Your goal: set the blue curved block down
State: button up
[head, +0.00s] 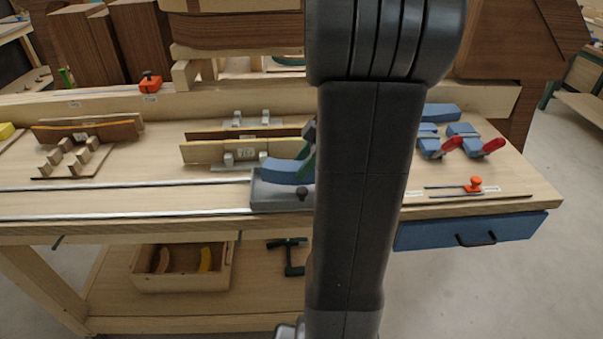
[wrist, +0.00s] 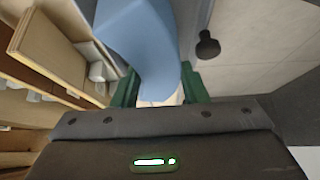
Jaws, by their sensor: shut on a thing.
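The blue curved block (head: 284,171) is at the grey tray (head: 270,204) near the bench's front edge. The block overlaps the tray's back part in the head view, and I cannot tell if it touches the tray. My gripper (wrist: 160,86) is shut on the block, with a green finger on each side. In the wrist view the block (wrist: 142,35) runs up and away from the fingers. In the head view my arm hides most of the gripper and the tray's right end.
A wooden form with metal brackets (head: 222,151) stands just left of and behind the tray. Metal rails (head: 120,186) run along the bench front. Blue clamps with red handles (head: 450,146) stand at the right.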

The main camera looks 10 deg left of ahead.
jog(key=shift+f, duration=1.9)
jog(key=o, duration=0.9)
jog(key=shift+r, duration=0.15)
jog(key=v, duration=1.2)
